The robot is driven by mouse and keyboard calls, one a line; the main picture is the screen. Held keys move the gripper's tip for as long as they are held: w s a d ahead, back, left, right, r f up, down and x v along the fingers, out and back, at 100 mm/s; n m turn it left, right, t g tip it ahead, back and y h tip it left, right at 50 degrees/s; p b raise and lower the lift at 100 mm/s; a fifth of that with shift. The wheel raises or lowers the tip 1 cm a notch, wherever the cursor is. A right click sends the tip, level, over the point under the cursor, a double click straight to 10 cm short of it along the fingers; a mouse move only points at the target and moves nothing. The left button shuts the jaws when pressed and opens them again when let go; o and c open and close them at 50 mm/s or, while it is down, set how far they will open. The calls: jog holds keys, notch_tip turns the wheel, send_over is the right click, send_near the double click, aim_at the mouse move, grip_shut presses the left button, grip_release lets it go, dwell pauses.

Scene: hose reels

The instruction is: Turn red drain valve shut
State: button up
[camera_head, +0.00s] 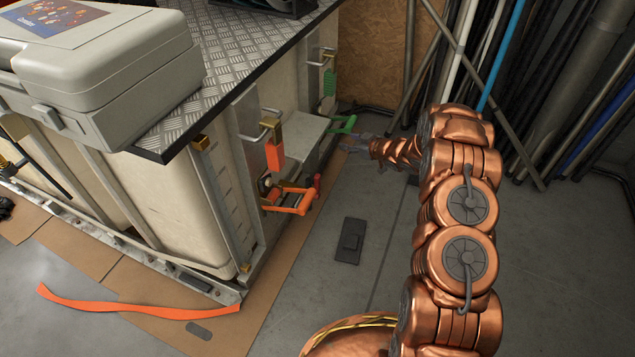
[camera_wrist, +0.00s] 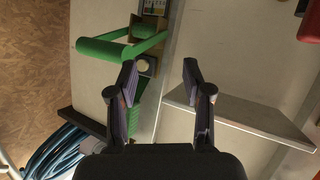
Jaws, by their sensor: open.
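An orange-red looped handle (camera_head: 290,200) sits low on the end of the cream tank unit, with a small red piece (camera_head: 317,181) at its right side. I cannot tell which part is the drain valve. My gripper (camera_head: 352,140) is open and empty, beyond the orange-red handle and beside a green handle (camera_head: 343,124). In the wrist view my open fingers (camera_wrist: 160,70) face the cream panel, just right of the green handle (camera_wrist: 103,48). A red part (camera_wrist: 309,24), cut off at the upper right corner, lies well to the right of the fingers.
A metal shelf (camera_head: 300,132) juts from the unit between the two handles; its edge (camera_wrist: 240,118) lies right of my fingers. A grey case (camera_head: 110,70) rests on the tread-plate top. Pipes (camera_head: 470,60) lean at the back. An orange strap (camera_head: 140,308) lies on the floor.

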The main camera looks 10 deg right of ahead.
jog(key=s+a+f+n+y, duration=0.1)
jog(key=s+a+f+y, duration=0.25)
jog(key=f, duration=0.25)
jog(key=n+g+y, duration=0.1)
jog(key=n+y, duration=0.1)
jog(key=y, duration=0.3)
send_near(320, 183)
jog(key=x, duration=0.3)
jog(key=shift+w+a+b, duration=0.45)
jog(key=shift+w, duration=0.15)
jog(key=b+x, duration=0.2)
jog(key=x, duration=0.3)
jog(key=shift+a, duration=0.35)
jog(key=shift+w+a, duration=0.35)
jog(key=shift+w, duration=0.05)
grip_shut()
